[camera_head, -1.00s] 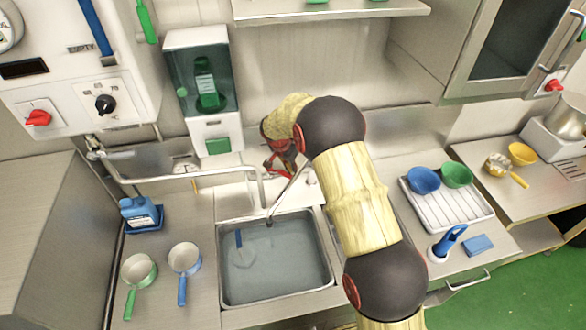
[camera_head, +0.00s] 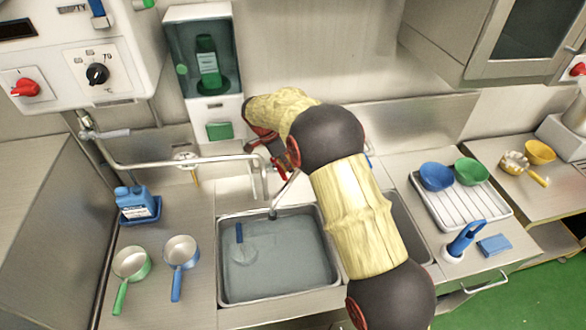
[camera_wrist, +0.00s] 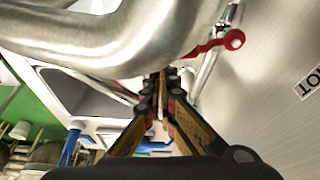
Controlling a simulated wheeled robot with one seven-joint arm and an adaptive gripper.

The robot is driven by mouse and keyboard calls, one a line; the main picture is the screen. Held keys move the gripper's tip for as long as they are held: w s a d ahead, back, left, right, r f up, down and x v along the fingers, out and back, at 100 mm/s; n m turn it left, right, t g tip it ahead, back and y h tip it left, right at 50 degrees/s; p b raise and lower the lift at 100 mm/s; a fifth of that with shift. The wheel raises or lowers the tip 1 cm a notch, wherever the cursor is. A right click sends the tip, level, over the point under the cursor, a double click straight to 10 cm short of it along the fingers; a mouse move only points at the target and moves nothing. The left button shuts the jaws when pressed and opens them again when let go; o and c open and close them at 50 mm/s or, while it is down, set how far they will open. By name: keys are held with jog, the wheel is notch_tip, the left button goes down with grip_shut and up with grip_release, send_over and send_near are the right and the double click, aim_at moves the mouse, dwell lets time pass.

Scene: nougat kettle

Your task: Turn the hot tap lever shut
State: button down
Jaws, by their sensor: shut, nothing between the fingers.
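The hot tap lever is a red lever with a round knob end (camera_wrist: 216,45), at the upper right of the wrist view, beside a metal pipe. In that view my gripper (camera_wrist: 162,82) has its fingers together and empty. The fingertips lie left of and below the lever in the picture; I cannot tell whether they touch it. In the head view my gripper (camera_head: 258,146) is at the wall behind the sink, right of the dispenser, partly hidden by my arm.
A thick metal pipe (camera_wrist: 110,40) crosses close before the wrist camera. The left basin (camera_head: 222,295) holds water and a blue-handled utensil. A dispenser (camera_head: 217,108) hangs left; a white rack (camera_head: 440,212) with bowls stands right.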

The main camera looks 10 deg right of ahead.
jog(key=shift+s+a+b, duration=0.25)
jog(key=shift+a+b, duration=0.15)
jog(key=shift+a, duration=0.4)
jog(key=shift+r, duration=0.1)
jog(key=w+v, duration=0.1)
jog(key=v, duration=1)
jog(key=s+d+r+n+y+b, duration=0.1)
jog(key=s+d+r+n+b, duration=0.3)
jog(key=s+r, duration=0.45)
jog(key=s+d+r+n+t+y+b, duration=0.15)
jog(key=s+d+n, duration=0.3)
jog(key=s, duration=0.85)
jog(key=s+d+f+n+t+b, duration=0.1)
jog(key=s+f+n, duration=0.3)
jog(key=s, duration=0.6)
jog(key=s+d+f+n+t+y+b, duration=0.1)
jog(key=s+f+n, duration=0.3)
jog(key=s, duration=0.6)
jog(key=shift+s+d+f+t+b, duration=0.3)
jog(key=shift+d+t+b, duration=0.1)
jog(key=shift+t+b, duration=0.35)
